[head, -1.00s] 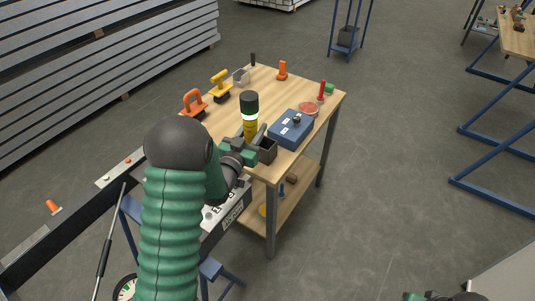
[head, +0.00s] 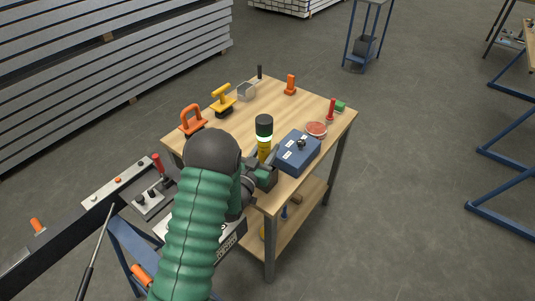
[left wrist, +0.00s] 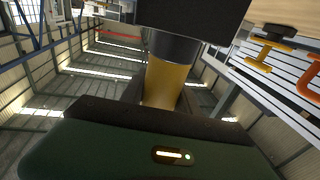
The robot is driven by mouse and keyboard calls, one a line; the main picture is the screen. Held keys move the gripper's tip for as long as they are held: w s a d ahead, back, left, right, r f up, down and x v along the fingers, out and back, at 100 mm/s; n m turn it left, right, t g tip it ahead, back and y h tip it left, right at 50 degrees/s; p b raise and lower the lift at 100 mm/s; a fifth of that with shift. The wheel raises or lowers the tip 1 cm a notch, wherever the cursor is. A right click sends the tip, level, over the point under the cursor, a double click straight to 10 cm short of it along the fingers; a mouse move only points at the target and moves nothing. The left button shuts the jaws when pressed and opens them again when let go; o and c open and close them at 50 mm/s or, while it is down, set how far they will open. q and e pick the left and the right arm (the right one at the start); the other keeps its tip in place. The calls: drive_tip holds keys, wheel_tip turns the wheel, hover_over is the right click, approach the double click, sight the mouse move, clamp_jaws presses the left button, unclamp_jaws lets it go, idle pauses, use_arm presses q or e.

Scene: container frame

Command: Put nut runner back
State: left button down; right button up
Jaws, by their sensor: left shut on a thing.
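The nut runner (head: 264,138) is upright, with a yellow body, a black top and a lit ring, at the near part of the wooden table (head: 265,102). My left gripper (head: 262,165) is shut on its yellow body, low down. In the left wrist view the yellow body of the nut runner (left wrist: 165,82) stands between the dark fingers, with its black head above. A small dark open box, perhaps its holder (head: 268,180), is at the table's near edge by the gripper. The tool's lower end is hidden, so I cannot tell whether it is inside. My right gripper is not in view.
A blue box (head: 298,153) is close to the right of the tool. A red-topped dish (head: 316,129), orange (head: 192,121) and yellow (head: 222,102) handled tools and an orange item (head: 290,84) are on the table. The table's middle is clear.

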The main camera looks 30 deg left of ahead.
use_arm(q)
drive_tip(key=shift+d+f, duration=0.15)
drive_tip(key=shift+f, duration=0.35)
drive_tip(key=shift+s+d, duration=0.15)
drive_tip(key=shift+d, duration=0.05)
drive_tip(key=c, duration=1.3)
unclamp_jaws()
drive_tip(key=shift+f, duration=0.2)
drive_tip(key=o, duration=0.4)
drive_tip(key=shift+a, duration=0.25)
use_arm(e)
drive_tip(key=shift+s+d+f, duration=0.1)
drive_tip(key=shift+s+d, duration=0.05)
